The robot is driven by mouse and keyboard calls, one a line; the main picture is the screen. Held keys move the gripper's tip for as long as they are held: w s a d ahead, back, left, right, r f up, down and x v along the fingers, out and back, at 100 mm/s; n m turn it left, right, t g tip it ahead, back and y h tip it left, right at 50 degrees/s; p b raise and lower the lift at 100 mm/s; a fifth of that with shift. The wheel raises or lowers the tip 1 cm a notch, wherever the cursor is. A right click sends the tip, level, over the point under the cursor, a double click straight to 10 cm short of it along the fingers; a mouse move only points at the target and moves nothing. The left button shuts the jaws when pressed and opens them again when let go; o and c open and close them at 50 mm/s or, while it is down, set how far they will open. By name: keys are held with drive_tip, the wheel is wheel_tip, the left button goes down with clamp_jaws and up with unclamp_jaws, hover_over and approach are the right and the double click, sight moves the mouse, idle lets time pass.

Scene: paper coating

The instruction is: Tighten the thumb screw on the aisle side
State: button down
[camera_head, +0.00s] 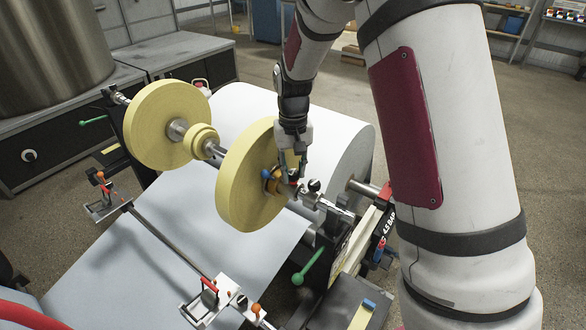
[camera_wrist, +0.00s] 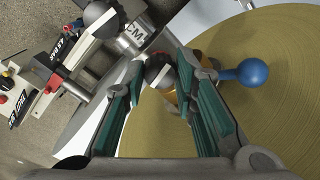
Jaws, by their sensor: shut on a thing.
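My gripper (camera_head: 291,180) points down beside the right-hand yellow roll (camera_head: 238,185), at the roll's outer face. In the wrist view, my gripper (camera_wrist: 160,72) has its two teal-padded fingers closed around a dark, round-headed thumb screw (camera_wrist: 158,72) on the shaft. The fingers hide part of it, and its thread cannot be seen. An orange-yellow piece (camera_wrist: 171,100) shows behind the fingers against the roll. A blue ball knob (camera_wrist: 252,72) stands to the right of the fingertips.
A second dark round knob (camera_wrist: 100,18) sits farther along the shaft, near the "CM" marking. A green-handled lever (camera_head: 312,268) is below the shaft. The white paper roll (camera_head: 345,135) lies behind my gripper. Another yellow roll (camera_head: 160,125) is at left.

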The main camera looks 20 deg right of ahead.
sight(293, 172)
drive_tip(key=shift+m, duration=1.9)
drive_tip(key=c, duration=1.3)
unclamp_jaws()
drive_tip(key=shift+r, duration=0.15)
wheel_tip(293, 172, up, 12)
